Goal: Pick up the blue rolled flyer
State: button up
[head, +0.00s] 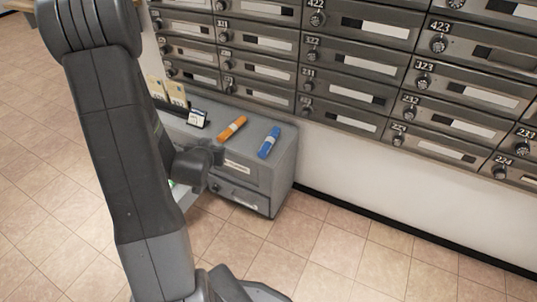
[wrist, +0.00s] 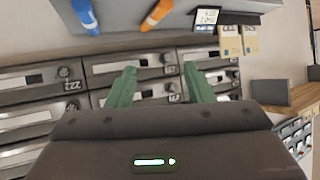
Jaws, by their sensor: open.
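The blue rolled flyer (head: 269,142) lies on the right part of the top of a low grey cabinet (head: 285,170) in the head view. In the wrist view the blue rolled flyer (wrist: 85,14) shows at the upper left, partly cut by the top edge. My gripper (wrist: 159,70) has two green fingers spread apart with nothing between them. It is apart from the flyer, which lies up and to the left of the fingers in that view. In the head view my arm hides much of the cabinet's left side.
An orange rolled flyer (head: 232,129) lies left of the blue one. A small dark display (head: 197,118) and cream cards (head: 176,93) stand farther left. A wall of numbered mailboxes (head: 345,55) rises behind the cabinet. The tiled floor (head: 350,250) at right is clear.

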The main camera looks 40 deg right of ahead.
aim_at(261, 155)
jog(key=s+d+f+m+g+h+b, duration=0.1)
jog(key=s+d+f+h+b, duration=0.15)
jog(key=d+f+b, duration=0.4)
jog(key=s+d+f+m+h+b, duration=0.2)
jog(key=d+f+h+b, duration=0.1)
jog(key=f, duration=0.6)
jog(key=shift+g+h, duration=0.25)
jog(key=shift+g, duration=0.05)
jog(key=x, duration=1.1)
jog(key=shift+s+p, duration=0.1)
jog(key=shift+p, duration=0.3)
jog(key=shift+x, duration=1)
jog(key=shift+r, duration=0.1)
jog(key=c, duration=0.8)
jog(key=shift+r, duration=0.15)
